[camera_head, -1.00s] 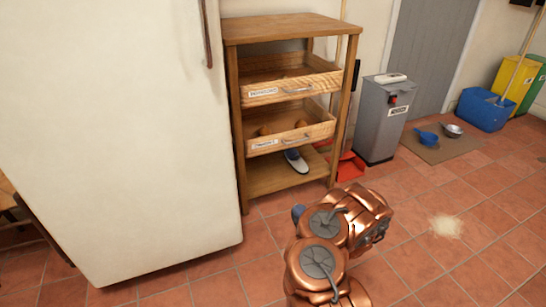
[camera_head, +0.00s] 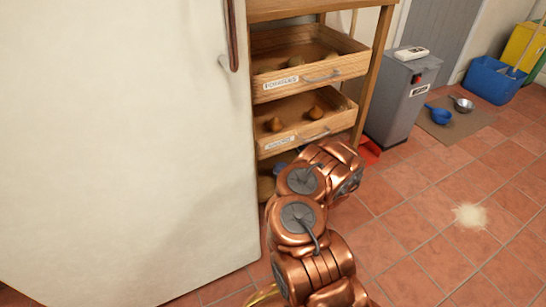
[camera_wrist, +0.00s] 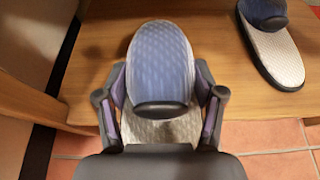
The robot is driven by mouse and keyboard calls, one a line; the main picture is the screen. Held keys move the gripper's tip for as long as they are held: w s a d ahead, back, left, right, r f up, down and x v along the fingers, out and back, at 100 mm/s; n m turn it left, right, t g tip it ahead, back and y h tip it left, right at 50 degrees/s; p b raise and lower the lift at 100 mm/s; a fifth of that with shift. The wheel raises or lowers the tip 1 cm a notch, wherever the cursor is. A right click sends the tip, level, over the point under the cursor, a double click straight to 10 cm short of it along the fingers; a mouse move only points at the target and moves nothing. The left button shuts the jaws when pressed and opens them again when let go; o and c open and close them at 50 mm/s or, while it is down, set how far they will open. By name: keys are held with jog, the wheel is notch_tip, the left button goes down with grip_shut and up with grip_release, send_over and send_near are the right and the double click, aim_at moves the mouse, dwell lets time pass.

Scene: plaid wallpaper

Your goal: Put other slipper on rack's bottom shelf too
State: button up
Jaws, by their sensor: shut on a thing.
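My gripper (camera_wrist: 161,92) is shut on a slipper (camera_wrist: 160,58) with a blue upper and pale sole, gripping its sides. The slipper points toward the back of the wooden rack's bottom shelf (camera_wrist: 97,48). It is over the shelf; I cannot tell whether it touches the wood. The other slipper (camera_wrist: 272,44), also blue with a pale sole, lies on the shelf to the right, apart from the held one. In the head view, my arm hides the gripper and most of the bottom shelf (camera_head: 265,186).
Two open drawers, the upper (camera_head: 309,77) and lower (camera_head: 300,132), jut out above the bottom shelf with vegetables inside. A white fridge (camera_head: 120,130) stands close on the left.

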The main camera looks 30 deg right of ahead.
aim_at(276, 163)
jog(key=w+b, duration=0.2)
jog(key=w, duration=0.2)
jog(key=w+b, duration=0.1)
jog(key=w, duration=0.4)
jog(key=w+d+b, duration=0.1)
jog(key=w+b, duration=0.1)
jog(key=w, duration=0.3)
jog(key=shift+f+b, duration=0.15)
jog(key=shift+b, duration=0.2)
jog(key=shift+w, duration=0.65)
jog(key=shift+f+b, duration=1.3)
jog(key=shift+f, duration=0.3)
jog(key=shift+f, duration=0.1)
jog(key=o, duration=1.2)
jog(key=shift+s+r, duration=0.2)
jog(key=shift+r, duration=0.05)
jog(key=p+v, duration=0.3)
jog(key=v, duration=0.3)
jog(key=shift+s+r, duration=0.15)
jog(key=shift+s+p, duration=0.35)
